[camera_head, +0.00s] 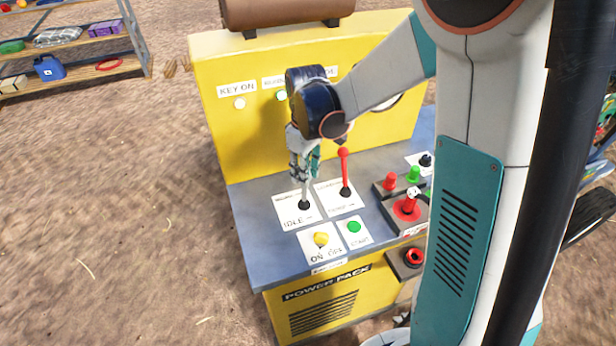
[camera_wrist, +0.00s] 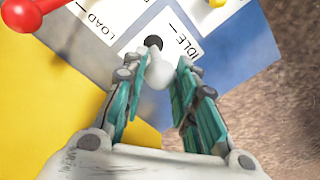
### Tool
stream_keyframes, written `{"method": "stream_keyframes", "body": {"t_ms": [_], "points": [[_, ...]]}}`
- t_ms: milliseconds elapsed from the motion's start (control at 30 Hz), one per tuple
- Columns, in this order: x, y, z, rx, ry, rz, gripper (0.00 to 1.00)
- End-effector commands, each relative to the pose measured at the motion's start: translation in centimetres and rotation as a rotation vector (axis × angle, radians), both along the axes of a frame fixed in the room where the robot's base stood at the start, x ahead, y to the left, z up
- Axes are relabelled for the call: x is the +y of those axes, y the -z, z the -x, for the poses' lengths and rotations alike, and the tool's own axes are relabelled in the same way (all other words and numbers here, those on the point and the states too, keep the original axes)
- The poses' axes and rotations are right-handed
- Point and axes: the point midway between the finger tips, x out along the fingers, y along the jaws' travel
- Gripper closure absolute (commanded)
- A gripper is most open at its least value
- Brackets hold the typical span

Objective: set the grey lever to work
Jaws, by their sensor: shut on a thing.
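The grey lever (camera_head: 305,190) rises from a black base on a white plate marked IDLE (camera_head: 295,222), on top of the yellow power pack. My gripper (camera_head: 304,168) comes down from above and is shut on the lever's upper part. In the wrist view, the lever's pale grey knob (camera_wrist: 156,70) sits between the teal fingers of my gripper (camera_wrist: 165,80), in front of its black base. The lever looks nearly upright. The fingers hide part of it, and the plate's far marking is only partly readable.
A red lever (camera_head: 345,175) stands close to the right. A yellow button (camera_head: 320,239) and green button (camera_head: 353,227) lie in front. Red and green knobs (camera_head: 413,174) are further right. The yellow back panel (camera_head: 235,130) rises behind. Open dirt ground lies left.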

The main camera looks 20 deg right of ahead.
Motion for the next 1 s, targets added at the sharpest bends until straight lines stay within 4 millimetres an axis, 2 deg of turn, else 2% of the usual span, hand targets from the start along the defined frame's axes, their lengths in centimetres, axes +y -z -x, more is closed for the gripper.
{"method": "stream_keyframes", "body": {"t_ms": [200, 500, 700, 1000], "points": [[0.0, 0.1, -2.8, -0.004, 0.000, -0.001, 1.00], [0.0, 0.6, -5.4, -0.004, 0.000, -0.001, 1.00], [0.0, 0.9, -6.4, -0.007, 0.000, 0.000, 1.00], [0.0, 1.0, -6.9, -0.008, 0.000, -0.001, 1.00]]}}
